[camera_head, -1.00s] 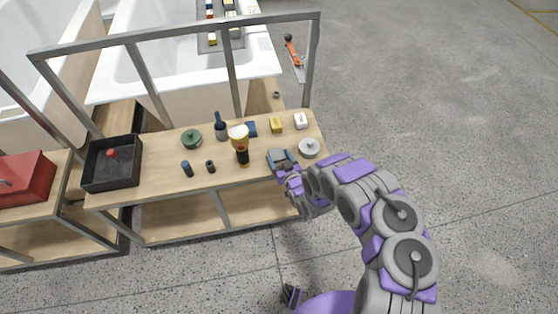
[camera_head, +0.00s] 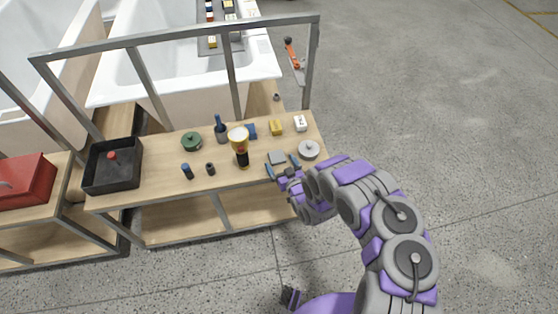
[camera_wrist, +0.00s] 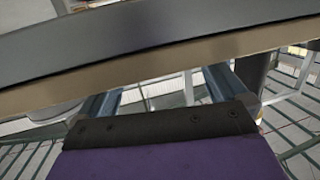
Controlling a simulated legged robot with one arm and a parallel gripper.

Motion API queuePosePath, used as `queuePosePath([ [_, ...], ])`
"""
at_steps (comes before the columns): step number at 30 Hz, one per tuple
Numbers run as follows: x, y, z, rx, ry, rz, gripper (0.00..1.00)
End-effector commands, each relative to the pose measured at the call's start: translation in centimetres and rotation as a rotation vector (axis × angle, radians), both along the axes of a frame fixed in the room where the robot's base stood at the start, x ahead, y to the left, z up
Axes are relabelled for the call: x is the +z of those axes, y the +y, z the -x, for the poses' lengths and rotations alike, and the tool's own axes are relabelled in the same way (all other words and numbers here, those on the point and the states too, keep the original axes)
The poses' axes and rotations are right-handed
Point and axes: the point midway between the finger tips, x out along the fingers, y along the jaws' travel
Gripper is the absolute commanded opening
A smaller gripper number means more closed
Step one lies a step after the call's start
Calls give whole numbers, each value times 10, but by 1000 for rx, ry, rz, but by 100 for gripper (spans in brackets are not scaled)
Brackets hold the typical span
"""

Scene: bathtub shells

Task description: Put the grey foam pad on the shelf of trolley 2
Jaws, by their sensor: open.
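The grey foam pad (camera_head: 277,157) lies flat on the wooden top of the middle trolley (camera_head: 160,205), near its front right corner. My gripper (camera_head: 283,167) is open at the trolley's front edge. Its two blue-grey fingers are spread apart just in front of the pad, and nothing shows between them. In the wrist view the gripper (camera_wrist: 160,95) has its fingers apart behind a wide grey and tan edge, which I cannot identify for sure. I see no label telling which trolley is number 2. The middle trolley has a lower wooden shelf (camera_head: 255,212).
A round grey lidded item (camera_head: 309,150) stands right of the pad. A black tray (camera_head: 112,175) and red box (camera_head: 22,180) are left. Floor right is clear.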

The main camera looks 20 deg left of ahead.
Motion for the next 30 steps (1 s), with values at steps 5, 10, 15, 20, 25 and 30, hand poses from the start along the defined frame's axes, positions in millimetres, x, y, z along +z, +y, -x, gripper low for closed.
queuePosePath([
  [5,6,-23,24,1,5,7,100],
  [10,11,-44,46,0,4,5,100],
  [15,13,-59,62,0,3,3,100],
  [20,15,-66,69,0,2,2,100],
  [25,15,-68,71,0,2,2,100],
  [30,16,-70,66,-5,1,13,100],
])
